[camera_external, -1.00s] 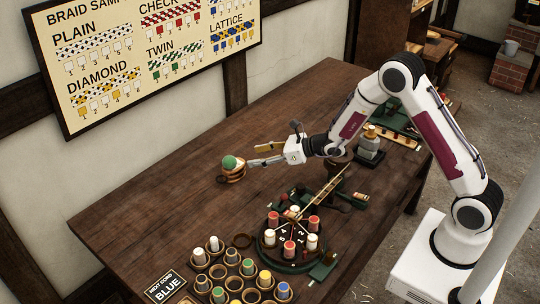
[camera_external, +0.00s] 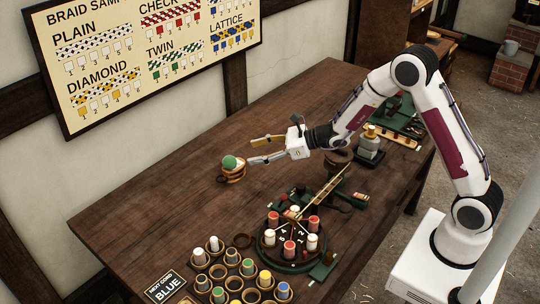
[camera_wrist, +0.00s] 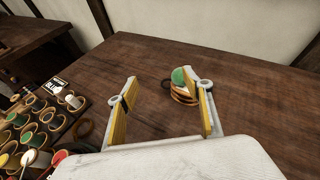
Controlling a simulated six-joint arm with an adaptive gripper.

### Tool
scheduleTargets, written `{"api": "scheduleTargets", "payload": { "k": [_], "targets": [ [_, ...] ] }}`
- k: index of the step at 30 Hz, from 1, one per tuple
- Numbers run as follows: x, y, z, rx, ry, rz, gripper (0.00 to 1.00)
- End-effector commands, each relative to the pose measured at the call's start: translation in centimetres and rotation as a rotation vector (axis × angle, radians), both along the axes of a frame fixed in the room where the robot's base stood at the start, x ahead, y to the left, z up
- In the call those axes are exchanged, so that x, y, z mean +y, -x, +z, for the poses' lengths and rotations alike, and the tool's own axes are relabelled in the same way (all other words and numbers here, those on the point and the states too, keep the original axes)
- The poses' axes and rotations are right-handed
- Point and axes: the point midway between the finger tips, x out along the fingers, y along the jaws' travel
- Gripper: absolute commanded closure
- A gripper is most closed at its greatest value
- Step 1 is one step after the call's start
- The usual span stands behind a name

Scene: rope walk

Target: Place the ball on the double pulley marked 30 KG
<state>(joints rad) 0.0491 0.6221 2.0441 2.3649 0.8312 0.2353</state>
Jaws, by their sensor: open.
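A green-topped round thing (camera_external: 229,162), which looks like the ball, rests on a tan, ringed wooden piece (camera_external: 235,176) at the table's left. I cannot read a 30 KG mark, so I cannot tell whether this piece is the double pulley. My gripper (camera_external: 252,151) is open and empty, just right of the green thing and apart from it in the external view. In the wrist view, the green top (camera_wrist: 179,76) and tan rings (camera_wrist: 183,97) show beyond the right finger, which partly covers them.
A round stand with red and white spools (camera_external: 287,240) and a rack of colored spools (camera_external: 231,284) stand in front. A grey weight-like stack (camera_external: 369,145) stands right of my gripper. The table's left part is clear.

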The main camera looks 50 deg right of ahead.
Motion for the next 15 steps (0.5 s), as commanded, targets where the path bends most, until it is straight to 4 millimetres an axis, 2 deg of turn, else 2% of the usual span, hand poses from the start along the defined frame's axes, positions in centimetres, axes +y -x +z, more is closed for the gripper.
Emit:
{"api": "scheduleTargets", "payload": {
  "k": [1, 6, 15],
  "targets": [
    [0.8, 0.7, 1.5, -0.025, 0.024, 0.043, 0.50],
    [3.3, 3.8, 5.4, -0.103, 0.128, 0.209, 0.50],
    [6.7, 10.6, 10.5, -0.238, 0.334, 0.490, 0.50]
  ]
}}
